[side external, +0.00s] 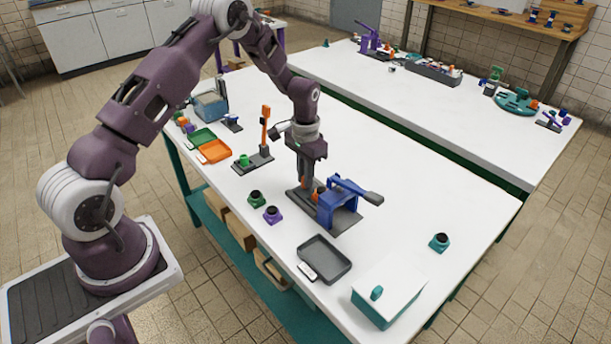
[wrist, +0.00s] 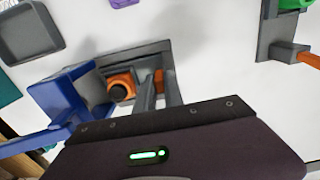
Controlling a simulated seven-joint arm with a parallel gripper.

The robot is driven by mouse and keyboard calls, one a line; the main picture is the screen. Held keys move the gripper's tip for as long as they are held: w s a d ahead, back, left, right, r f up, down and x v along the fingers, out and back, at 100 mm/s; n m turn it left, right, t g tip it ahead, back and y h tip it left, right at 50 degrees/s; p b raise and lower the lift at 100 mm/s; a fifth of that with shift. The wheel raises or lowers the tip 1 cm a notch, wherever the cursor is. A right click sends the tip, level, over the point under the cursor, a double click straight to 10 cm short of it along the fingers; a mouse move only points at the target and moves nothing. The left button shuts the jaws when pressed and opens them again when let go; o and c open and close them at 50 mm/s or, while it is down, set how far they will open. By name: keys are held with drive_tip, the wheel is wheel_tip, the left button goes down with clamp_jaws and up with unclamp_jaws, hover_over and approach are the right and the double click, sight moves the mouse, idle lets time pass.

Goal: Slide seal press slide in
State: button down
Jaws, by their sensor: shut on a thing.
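The seal press has a blue frame (side external: 340,203) on a dark grey base (side external: 343,228); its blue lever sticks out to the right. In the wrist view the blue frame (wrist: 65,100) is at the left. An orange part with a black top (wrist: 121,89) sits on the grey slide beside the frame, apparently outside it. My gripper (side external: 308,182) is low over the slide end of the press. Its fingers (wrist: 150,92) are shut on the orange slide handle (wrist: 159,80), which they partly hide. The slide's far details are hidden by my gripper.
A green pump part (side external: 256,198) and a purple one (side external: 272,214) stand left of the press. A grey tray (side external: 325,259) and a teal-and-white box (side external: 389,292) are in front. An orange-levered fixture (side external: 264,130) stands behind. The table right of the press is mostly clear.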

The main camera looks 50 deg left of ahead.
idle(0.4)
drive_tip(key=shift+d, duration=3.2)
drive_tip(key=c, duration=1.4)
unclamp_jaws()
drive_tip(key=shift+c, duration=0.2)
drive_tip(key=a, duration=0.5)
drive_tip(key=shift+a, duration=0.4)
drive_tip(key=r, duration=0.8)
drive_tip(key=shift+a+r, duration=0.15)
drive_tip(key=shift+a, duration=0.05)
wheel_tip(320, 180, up, 12)
drive_tip(key=t, duration=0.2)
hover_over(322, 190)
drive_tip(key=s+a, duration=0.3)
drive_tip(key=s, duration=0.2)
drive_tip(key=s+d+r, duration=0.3)
drive_tip(key=s+r, duration=0.3)
drive_tip(key=r, duration=0.1)
drive_tip(key=shift+s+d+r+t, duration=0.15)
drive_tip(key=shift+s+t, duration=0.15)
drive_tip(key=shift+t, duration=0.1)
